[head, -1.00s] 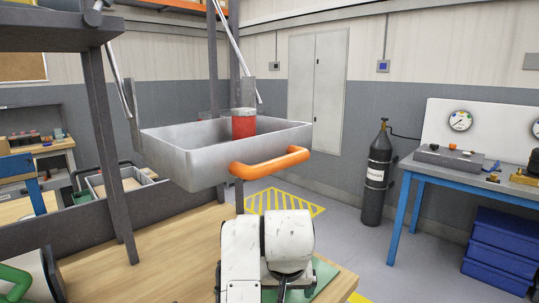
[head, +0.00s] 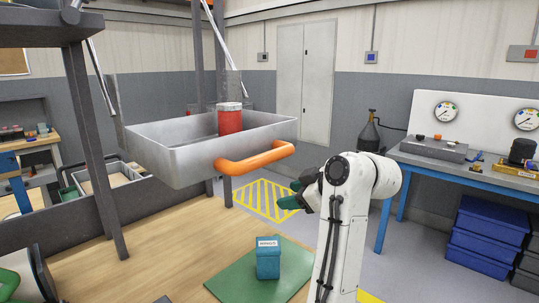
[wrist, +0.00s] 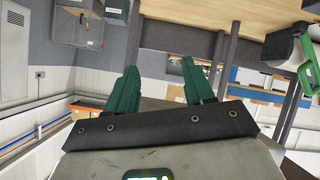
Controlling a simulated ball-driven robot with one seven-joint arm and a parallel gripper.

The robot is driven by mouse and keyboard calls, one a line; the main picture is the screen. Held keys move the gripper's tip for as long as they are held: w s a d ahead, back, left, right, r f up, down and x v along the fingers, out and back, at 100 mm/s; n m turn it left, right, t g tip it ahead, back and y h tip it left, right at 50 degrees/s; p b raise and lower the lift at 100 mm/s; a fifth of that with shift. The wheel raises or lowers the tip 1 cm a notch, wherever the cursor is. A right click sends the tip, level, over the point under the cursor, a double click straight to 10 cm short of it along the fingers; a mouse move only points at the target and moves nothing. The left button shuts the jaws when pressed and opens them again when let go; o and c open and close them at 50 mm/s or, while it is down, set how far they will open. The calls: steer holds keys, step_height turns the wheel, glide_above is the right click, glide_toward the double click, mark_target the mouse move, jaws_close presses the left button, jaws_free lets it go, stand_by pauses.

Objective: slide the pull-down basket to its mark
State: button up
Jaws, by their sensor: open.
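The pull-down basket (head: 180,160) is a grey metal tray with an orange bar handle (head: 255,160) along its front. It hangs from slanted rods above the workbench. A red canister (head: 230,121) with a pale lid stands in it. My gripper (head: 290,195), with dark green fingers, is to the right of the handle and a little below it, apart from it in the picture. In the wrist view, my gripper (wrist: 162,85) has its two fingers spread with nothing between them. I cannot make out the basket's mark.
A teal box (head: 268,260) stands on a green mat (head: 225,283) on the wooden bench (head: 165,240). A dark upright post (head: 95,150) stands left of the basket. A gauge bench (head: 440,165) and blue crates (head: 485,240) are at the right.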

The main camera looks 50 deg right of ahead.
steer(key=s+d+r+n+t+y, duration=0.15)
steer(key=s+r+n, duration=0.25)
steer(key=r+n, duration=0.4)
steer(key=n+t+y+p, duration=0.1)
steer(key=n+y+p, duration=0.1)
steer(key=n+y, duration=0.6)
glide_toward(275, 158)
steer(key=w+a+n+h, duration=0.1)
steer(key=a+n+h, duration=0.1)
steer(key=x, duration=0.3)
steer(key=p+x, duration=0.1)
steer(key=x, duration=0.5)
steer(key=shift+w+r, duration=0.25)
steer(key=shift+w, duration=0.15)
steer(key=shift+h, duration=0.25)
jaws_close()
